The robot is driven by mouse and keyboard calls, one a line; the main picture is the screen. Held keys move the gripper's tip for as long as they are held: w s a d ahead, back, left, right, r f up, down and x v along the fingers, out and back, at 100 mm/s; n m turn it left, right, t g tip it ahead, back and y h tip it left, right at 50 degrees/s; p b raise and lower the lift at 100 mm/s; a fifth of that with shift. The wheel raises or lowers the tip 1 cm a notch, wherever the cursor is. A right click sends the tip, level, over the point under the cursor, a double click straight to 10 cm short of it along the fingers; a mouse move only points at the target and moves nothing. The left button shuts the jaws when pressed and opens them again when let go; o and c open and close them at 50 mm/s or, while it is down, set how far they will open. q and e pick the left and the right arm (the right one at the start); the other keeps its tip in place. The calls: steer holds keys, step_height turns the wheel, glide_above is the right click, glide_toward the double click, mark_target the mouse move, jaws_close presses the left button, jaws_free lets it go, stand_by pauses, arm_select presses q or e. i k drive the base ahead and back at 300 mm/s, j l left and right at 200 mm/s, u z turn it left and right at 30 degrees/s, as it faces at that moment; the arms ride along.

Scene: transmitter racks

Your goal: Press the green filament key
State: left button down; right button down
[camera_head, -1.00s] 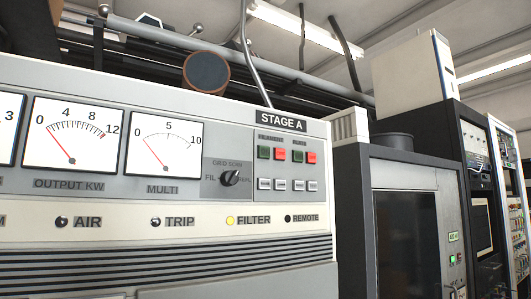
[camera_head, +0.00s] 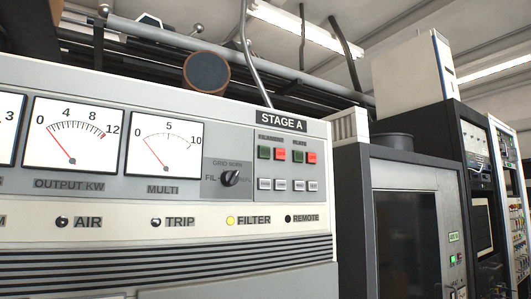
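The green filament key (camera_head: 264,153) is the leftmost key in the top row on the STAGE A panel, under a small blurred label. A red key (camera_head: 281,154) sits right beside it. To their right, under a second label, are another green key (camera_head: 298,156) and red key (camera_head: 311,157). Nothing covers the keys. Neither of my grippers shows in the head view.
A dark rack (camera_head: 405,215) stands to the right. The space before the panel looks clear.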

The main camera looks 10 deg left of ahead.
mark_target(264, 152)
steer(key=l+u, duration=0.2)
steer(key=l, duration=1.95)
steer(key=i, duration=0.05)
